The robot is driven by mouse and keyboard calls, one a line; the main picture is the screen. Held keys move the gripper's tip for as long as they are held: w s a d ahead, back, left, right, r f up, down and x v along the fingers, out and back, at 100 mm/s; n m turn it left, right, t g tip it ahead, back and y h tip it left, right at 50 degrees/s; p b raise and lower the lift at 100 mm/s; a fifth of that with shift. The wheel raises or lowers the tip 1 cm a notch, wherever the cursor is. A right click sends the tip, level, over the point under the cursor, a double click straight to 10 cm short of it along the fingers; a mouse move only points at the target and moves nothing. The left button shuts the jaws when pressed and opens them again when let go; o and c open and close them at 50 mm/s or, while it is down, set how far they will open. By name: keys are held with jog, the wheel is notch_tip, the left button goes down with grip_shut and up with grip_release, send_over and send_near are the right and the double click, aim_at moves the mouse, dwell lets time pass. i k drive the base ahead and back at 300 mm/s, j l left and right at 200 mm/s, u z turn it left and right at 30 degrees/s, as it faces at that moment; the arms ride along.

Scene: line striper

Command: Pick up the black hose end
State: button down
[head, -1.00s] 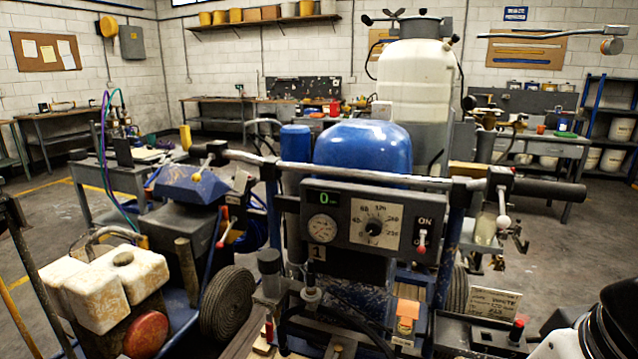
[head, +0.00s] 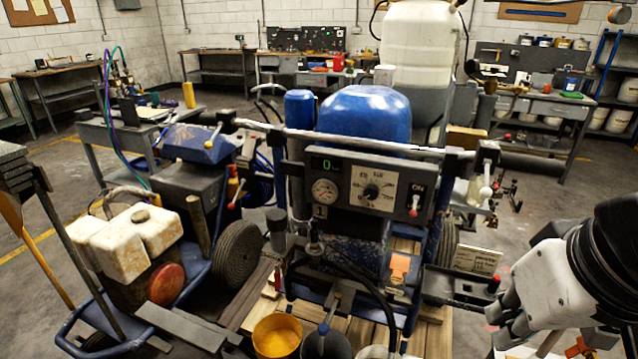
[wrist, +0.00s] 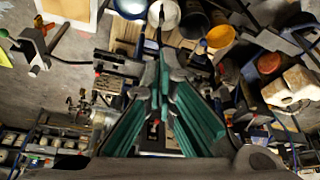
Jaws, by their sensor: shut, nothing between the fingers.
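A black hose (head: 378,290) curves down from the front of the line striper (head: 365,130) toward the pails on the wooden pallet. Its lower end drops among the pails, and I cannot make out the tip clearly. In the wrist view, a thin dark hose (wrist: 160,28) shows near the pails, beyond my fingertips. My gripper (wrist: 162,72) has teal fingers that meet at the tips, with nothing held. It is apart from the hose. In the head view, my white and black arm is at the lower right, and the fingertips are not clear there.
A black tray (head: 462,287) juts out between the machine and my arm. A second machine with a white tank (head: 125,235) stands left.

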aim_at(314, 241)
jog(key=i+j, duration=0.1)
jog(key=j, duration=0.4)
jog(key=i+j, duration=0.1)
jog(key=j, duration=0.35)
jog(key=i+j+z, duration=0.1)
jog(key=j, duration=0.4)
jog(key=i+j, duration=0.15)
jog(key=j, duration=0.85)
jog(key=i+z, duration=0.05)
jog(key=i, duration=0.05)
